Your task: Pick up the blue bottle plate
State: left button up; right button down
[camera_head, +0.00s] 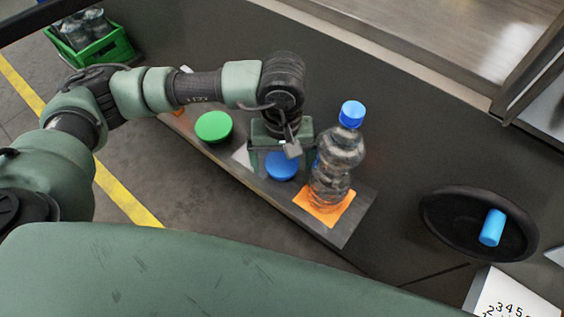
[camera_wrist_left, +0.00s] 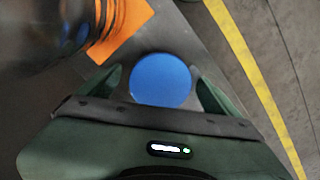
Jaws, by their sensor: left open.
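The blue bottle plate (camera_head: 281,166) is a round blue disc on the narrow grey shelf (camera_head: 345,228). It also shows in the left wrist view (camera_wrist_left: 160,80), centred between my fingers. My left gripper (camera_head: 280,150) is open and points down over the blue plate, with one finger on each side of it. I cannot tell how far above the shelf the fingertips are. The gripper hides part of the plate in the head view. My right gripper is in neither view.
A clear bottle with a blue cap (camera_head: 351,114) stands on an orange square (camera_head: 325,212) close to the gripper. A green disc (camera_head: 214,126) lies further left on the shelf. A black wheel with a blue handle (camera_head: 492,228) is at the right. A green crate (camera_head: 95,48) holds bottles.

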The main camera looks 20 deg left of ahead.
pick_arm(q)
jog(key=shift+f, duration=0.2)
jog(key=c, duration=1.5)
jog(key=shift+r, duration=0.1)
